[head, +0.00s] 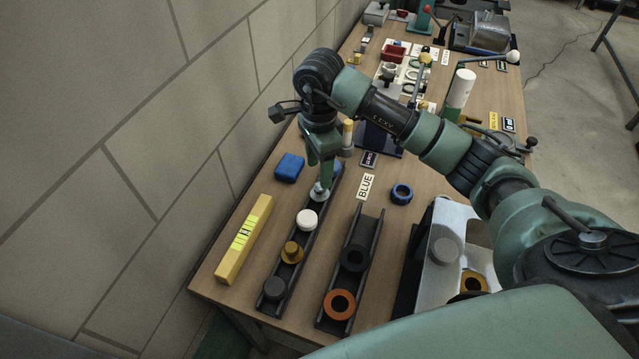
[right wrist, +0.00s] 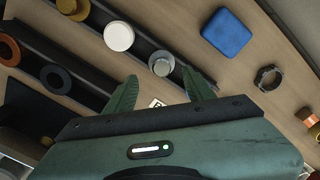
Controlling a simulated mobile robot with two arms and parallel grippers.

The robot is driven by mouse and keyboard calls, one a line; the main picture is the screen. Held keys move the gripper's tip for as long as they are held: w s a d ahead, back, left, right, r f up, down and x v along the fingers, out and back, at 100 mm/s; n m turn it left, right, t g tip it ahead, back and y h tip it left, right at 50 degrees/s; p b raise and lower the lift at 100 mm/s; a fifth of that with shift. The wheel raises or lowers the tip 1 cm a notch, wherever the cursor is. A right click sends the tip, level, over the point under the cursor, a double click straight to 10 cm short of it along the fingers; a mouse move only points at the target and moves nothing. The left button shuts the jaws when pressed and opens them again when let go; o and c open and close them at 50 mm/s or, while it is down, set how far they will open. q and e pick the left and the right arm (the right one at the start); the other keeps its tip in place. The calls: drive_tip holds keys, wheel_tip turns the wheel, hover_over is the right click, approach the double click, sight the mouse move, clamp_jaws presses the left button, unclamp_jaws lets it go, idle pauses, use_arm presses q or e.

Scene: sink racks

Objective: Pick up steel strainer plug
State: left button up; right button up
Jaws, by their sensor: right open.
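The steel strainer plug (head: 319,194) sits in the left black rack (head: 275,262), just beyond a white plug (head: 307,220). My right gripper (head: 322,183) is right above it, pointing down. In the right wrist view the steel plug (right wrist: 162,63) looks like a grey metal disc in the dark channel. It lies just ahead of the two green fingers (right wrist: 158,75), between their lines. The fingers are apart with nothing held between them. Whether they touch the plug is hard to tell. My left gripper is not in view.
The same rack holds a brass plug (head: 292,252) and a dark grey plug (head: 275,289) nearer me. A second black rack (head: 368,225) holds black and orange rings. A blue box (head: 289,167) and a yellow level (head: 245,240) lie left, near the wall.

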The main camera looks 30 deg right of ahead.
sight(320, 193)
drive_tip(key=shift+s+f, duration=0.1)
drive_tip(key=shift+f, duration=0.35)
drive_tip(key=f+p, duration=0.1)
drive_tip(key=f, duration=0.1)
drive_tip(key=f+p, duration=0.1)
drive_tip(key=f, duration=0.1)
drive_tip(key=shift+w+d+f, duration=0.2)
drive_tip(key=shift+f, duration=0.3)
clamp_jaws()
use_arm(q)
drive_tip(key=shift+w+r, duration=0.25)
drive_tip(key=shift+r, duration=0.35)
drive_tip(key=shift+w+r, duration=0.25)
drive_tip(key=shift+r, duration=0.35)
